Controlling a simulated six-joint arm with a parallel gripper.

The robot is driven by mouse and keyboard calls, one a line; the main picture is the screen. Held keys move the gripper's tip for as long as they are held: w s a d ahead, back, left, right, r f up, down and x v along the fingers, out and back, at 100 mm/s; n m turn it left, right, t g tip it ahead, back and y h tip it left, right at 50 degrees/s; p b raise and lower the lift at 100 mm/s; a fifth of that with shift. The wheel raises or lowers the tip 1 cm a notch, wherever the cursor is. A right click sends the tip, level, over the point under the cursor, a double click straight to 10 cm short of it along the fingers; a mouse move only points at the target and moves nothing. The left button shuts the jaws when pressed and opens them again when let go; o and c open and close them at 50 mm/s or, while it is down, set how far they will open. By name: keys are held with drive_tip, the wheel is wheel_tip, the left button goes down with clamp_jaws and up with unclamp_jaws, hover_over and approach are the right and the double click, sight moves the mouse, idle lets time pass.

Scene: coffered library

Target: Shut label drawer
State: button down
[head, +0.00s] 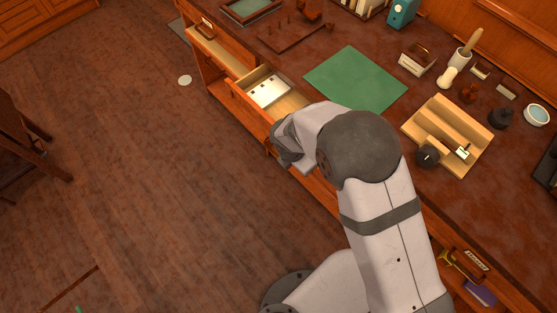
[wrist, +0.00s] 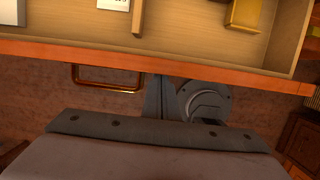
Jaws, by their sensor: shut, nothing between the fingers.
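The label drawer stands pulled out from the desk, its orange-brown front (head: 247,107) clear of the desk edge. White cards (head: 268,92) lie inside it. In the wrist view its front's top edge (wrist: 200,59) crosses the picture, with a brass pull handle (wrist: 105,80) below it at left. My gripper (wrist: 158,97) is shut and empty. It is on the outer side of the drawer front, right of the handle; whether it touches the front I cannot tell. In the head view my wrist hides the drawer's near right end, and the fingertips are hard to make out.
The desk top holds a green mat (head: 356,78), a wooden tray (head: 447,133) and several small items. Another light wooden drawer or shelf (head: 222,50) shows farther left. The floor (head: 130,150) before the desk is mostly clear, with a chair (head: 25,140) at far left.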

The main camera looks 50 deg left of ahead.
drive_tip(key=w+p, duration=0.1)
drive_tip(key=w, duration=1.3)
drive_tip(key=shift+s, duration=0.15)
drive_tip(key=s+p, duration=0.1)
drive_tip(key=s, duration=0.3)
drive_tip(key=shift+r, duration=0.1)
drive_tip(key=b+v, duration=0.2)
drive_tip(key=v, duration=0.7)
drive_tip(key=shift+r, duration=0.45)
